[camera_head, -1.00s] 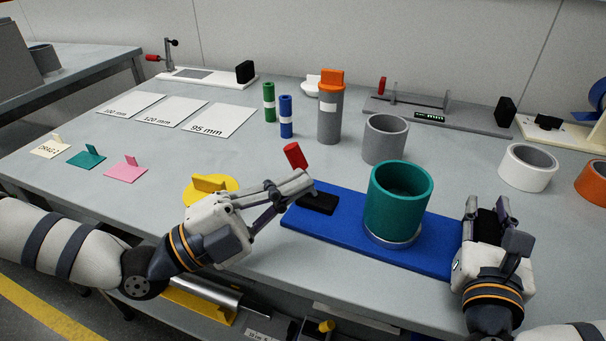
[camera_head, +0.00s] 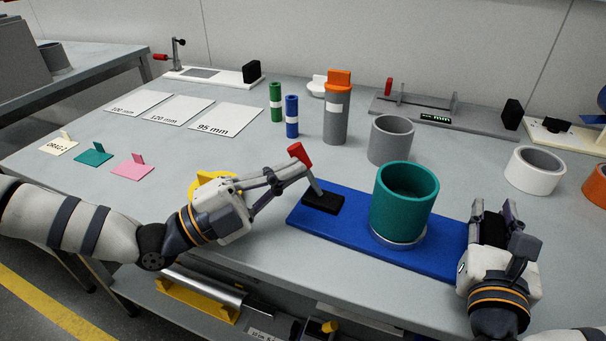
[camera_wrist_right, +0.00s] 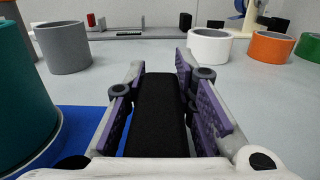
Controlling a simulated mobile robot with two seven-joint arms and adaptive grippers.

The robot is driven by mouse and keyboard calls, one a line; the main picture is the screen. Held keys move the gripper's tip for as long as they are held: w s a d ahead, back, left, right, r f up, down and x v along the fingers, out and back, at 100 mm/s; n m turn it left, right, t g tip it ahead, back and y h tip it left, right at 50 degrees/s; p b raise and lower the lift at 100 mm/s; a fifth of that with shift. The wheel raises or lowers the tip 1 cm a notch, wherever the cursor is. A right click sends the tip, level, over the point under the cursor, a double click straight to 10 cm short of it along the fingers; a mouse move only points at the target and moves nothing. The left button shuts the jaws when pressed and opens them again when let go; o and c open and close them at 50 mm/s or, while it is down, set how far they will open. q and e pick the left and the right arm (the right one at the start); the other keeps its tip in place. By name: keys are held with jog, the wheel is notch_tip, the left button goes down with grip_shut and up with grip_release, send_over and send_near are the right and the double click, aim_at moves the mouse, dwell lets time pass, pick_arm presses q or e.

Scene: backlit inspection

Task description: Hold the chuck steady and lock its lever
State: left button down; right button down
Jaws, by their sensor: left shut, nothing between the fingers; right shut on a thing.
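The chuck is a blue base plate (camera_head: 300,218) with a silver ring (camera_head: 398,238) that holds a teal cylinder (camera_head: 403,205) upright. At its left end a black block (camera_head: 323,203) carries a lever with a red handle (camera_head: 300,153), tilted up and left. My left gripper (camera_head: 302,170) is shut and empty, its fingertips at the lever just below the red handle; I cannot tell whether they touch. My right gripper (camera_head: 494,218) is shut on a black grip block (camera_wrist_right: 160,110) at the plate's right end. The teal cylinder also shows in the right wrist view (camera_wrist_right: 22,85).
A grey ring (camera_head: 390,140), white ring (camera_head: 534,169) and orange-capped cylinder (camera_head: 336,112) stand behind the chuck. A yellow tagged piece (camera_head: 200,186) lies behind my left gripper. Pink (camera_head: 132,168) and teal tags (camera_head: 93,156) lie further left.

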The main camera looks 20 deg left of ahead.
pick_arm(q)
jog(key=shift+f, duration=0.3)
pick_arm(e)
jog(key=shift+f, duration=0.2)
